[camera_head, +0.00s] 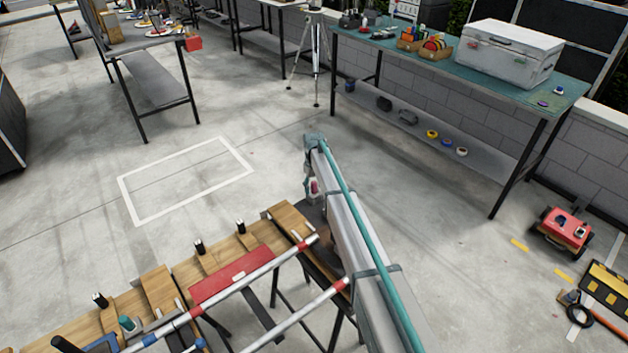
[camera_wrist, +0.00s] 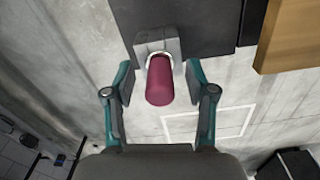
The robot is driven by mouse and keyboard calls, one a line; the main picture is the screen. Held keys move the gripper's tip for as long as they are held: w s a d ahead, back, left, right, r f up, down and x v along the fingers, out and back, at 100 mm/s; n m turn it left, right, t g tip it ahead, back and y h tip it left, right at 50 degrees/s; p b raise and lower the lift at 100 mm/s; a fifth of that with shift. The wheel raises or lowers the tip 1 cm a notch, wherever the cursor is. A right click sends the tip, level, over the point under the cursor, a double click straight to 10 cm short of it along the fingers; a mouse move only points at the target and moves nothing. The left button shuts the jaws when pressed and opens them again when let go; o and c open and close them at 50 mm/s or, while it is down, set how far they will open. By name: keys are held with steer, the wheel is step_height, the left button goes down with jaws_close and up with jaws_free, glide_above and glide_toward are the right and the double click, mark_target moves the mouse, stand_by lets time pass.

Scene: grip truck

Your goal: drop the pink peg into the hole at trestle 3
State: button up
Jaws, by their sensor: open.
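The pink peg (camera_wrist: 160,82) shows in the wrist view as a dark pink cylinder between my gripper's fingers. One end meets a pale ring on a grey block (camera_wrist: 144,48); I cannot tell how deep it sits. My gripper (camera_wrist: 161,92) is open, with a finger on each side and visible gaps to the peg. In the head view, a small pink part (camera_head: 314,187), probably the peg, shows beside my arm near the right end of the wooden trestle top (camera_head: 290,220). My arm hides much of that spot. No trestle number is readable.
Several black upright posts and a red panel (camera_head: 232,274) are on the trestle top, with red-and-white poles (camera_head: 275,262) along its near side. A green-topped bench (camera_head: 400,50) with a white cooler (camera_head: 510,52) stands behind. The floor around the white rectangle (camera_head: 185,180) is clear.

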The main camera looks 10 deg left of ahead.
steer(key=shift+f, duration=0.15)
steer(key=shift+c, duration=0.2)
jaws_close()
steer(key=c, duration=0.6)
jaws_free()
steer(key=shift+c, duration=0.2)
steer(key=c, duration=1.4)
jaws_free()
steer(key=shift+r+p, duration=0.4)
steer(key=shift+r, duration=1)
steer(key=shift+r+p, duration=0.75)
steer(key=shift+r, duration=1.65)
steer(key=shift+r, duration=0.1)
